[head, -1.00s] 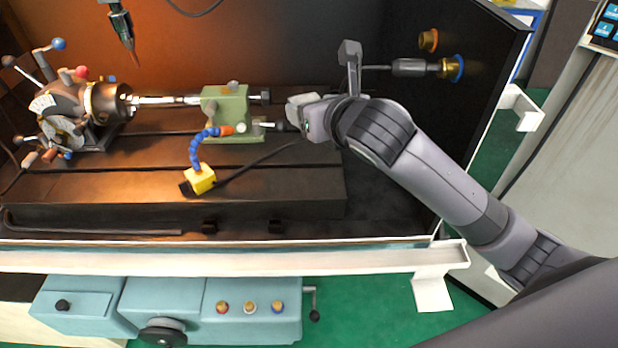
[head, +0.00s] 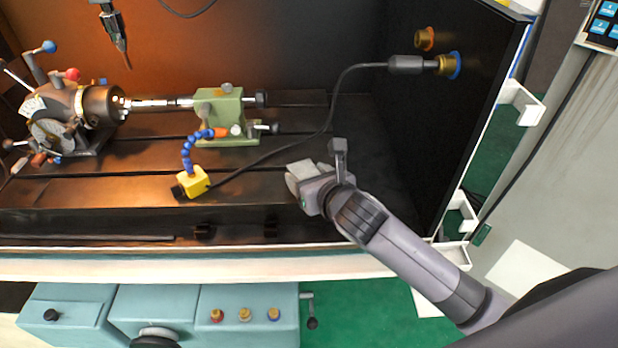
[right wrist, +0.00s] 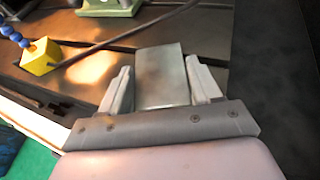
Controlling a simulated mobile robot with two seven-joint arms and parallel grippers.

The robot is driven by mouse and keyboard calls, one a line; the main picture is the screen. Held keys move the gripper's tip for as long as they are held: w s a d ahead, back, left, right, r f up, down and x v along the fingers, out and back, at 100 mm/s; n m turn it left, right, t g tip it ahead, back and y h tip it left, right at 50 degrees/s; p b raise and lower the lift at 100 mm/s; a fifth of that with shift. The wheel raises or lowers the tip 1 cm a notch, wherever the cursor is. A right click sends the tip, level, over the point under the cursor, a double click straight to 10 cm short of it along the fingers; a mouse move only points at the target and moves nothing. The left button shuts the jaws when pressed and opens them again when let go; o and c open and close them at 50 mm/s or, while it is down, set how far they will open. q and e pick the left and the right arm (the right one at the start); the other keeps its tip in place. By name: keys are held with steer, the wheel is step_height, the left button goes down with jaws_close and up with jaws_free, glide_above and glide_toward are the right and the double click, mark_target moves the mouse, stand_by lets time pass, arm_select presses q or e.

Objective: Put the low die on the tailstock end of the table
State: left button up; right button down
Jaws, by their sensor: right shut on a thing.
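My right gripper (head: 306,180) is shut on a grey block, the die (right wrist: 160,76). In the right wrist view the block sits between the two pale fingers (right wrist: 161,90), its flat face showing. In the head view the gripper and block are over the right end of the dark slotted table (head: 250,190), right of the green tailstock (head: 219,108) and nearer to me. I cannot tell whether the block touches the table. Its underside is hidden. My left gripper is not in view.
A yellow block (head: 192,183) with a blue segmented hose (head: 187,150) stands on the table to the left. A black cable (head: 330,115) runs from it to the back-right wall fitting (head: 405,65). The chuck (head: 98,105) is at far left.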

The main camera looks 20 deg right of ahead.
steer(key=shift+r, duration=0.1)
steer(key=c, duration=0.6)
jaws_free()
steer(key=shift+f, duration=0.3)
steer(key=shift+c, duration=0.2)
steer(key=o, duration=0.4)
steer(key=shift+r, duration=0.2)
steer(key=shift+s, duration=0.2)
steer(key=p+v, duration=0.1)
steer(key=v, duration=1)
steer(key=shift+s+r, duration=0.2)
steer(key=shift+s, duration=0.05)
